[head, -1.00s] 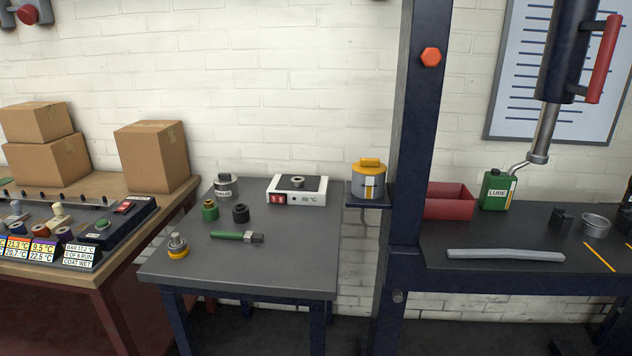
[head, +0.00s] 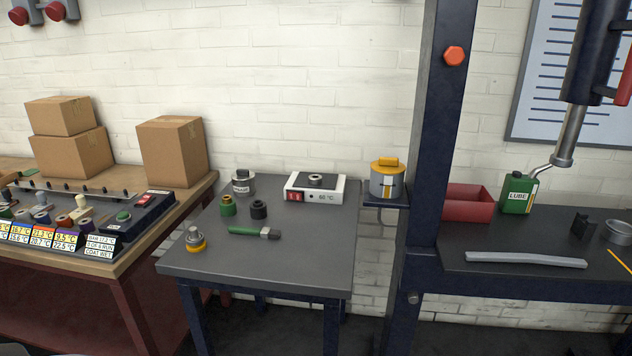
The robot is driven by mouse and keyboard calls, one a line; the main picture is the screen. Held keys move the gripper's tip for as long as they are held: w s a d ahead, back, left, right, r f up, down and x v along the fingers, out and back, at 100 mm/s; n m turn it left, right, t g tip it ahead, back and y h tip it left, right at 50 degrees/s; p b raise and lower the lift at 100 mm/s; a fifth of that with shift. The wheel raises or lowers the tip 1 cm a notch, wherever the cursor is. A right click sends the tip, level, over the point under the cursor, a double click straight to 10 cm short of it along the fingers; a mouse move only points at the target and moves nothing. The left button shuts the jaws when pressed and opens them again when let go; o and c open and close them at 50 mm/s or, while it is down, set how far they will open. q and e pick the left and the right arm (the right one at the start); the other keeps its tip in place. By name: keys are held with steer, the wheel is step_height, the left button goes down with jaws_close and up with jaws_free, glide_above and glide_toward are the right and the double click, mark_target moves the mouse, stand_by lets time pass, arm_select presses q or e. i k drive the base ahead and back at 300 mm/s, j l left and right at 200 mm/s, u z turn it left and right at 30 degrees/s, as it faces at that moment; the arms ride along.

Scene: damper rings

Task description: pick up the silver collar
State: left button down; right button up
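A small silver-grey ring (head: 315,177), which looks like a collar, lies on the dark top of a white heater box (head: 328,195) at the back of the grey table. The heater display seems to read 65 °C. A larger silver ring or cup (head: 618,232) stands on the right bench, partly cut off by the picture edge. I cannot tell for sure which one is the silver collar. Neither of my grippers is in view.
The grey table (head: 270,272) also holds a green-handled tool (head: 250,231), green (head: 228,206) and black (head: 259,210) cylinders, a silver canister (head: 243,184) and a yellow-based fitting (head: 195,240). A dark blue post (head: 437,120) rises right of it. The table's front right is clear.

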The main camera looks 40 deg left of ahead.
mark_target(315, 179)
steer(key=j+z, duration=0.2)
steer(key=j, duration=0.3)
steer(key=k+j+z, duration=0.15)
steer(key=j, duration=0.3)
steer(key=k+j+z, duration=0.2)
steer(key=j, duration=0.25)
steer(key=i, duration=0.1)
